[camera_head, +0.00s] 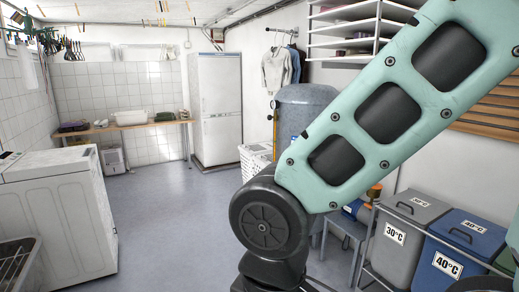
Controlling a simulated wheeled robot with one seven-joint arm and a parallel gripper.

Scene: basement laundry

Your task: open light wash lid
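Lidded laundry bins stand in a metal frame at the lower right. The nearer-left one is a grey bin (398,262) labelled 30°C, with a grey lid (416,207) and a handle, lying closed. Beside it is a blue bin (436,263) labelled 40°C, with a blue lid (470,232), also closed. A green bin at the right edge is mostly cut off. No label reading light wash can be made out. My mint-green arm crosses the right half of the view and hides part of the area behind it. My gripper is not in view.
A small grey-blue stool (347,232) stands left of the bins. A white basket (255,160) and a large grey-blue container (303,108) are behind my arm. A white washing machine (62,215) stands at left. The middle floor (165,225) is clear.

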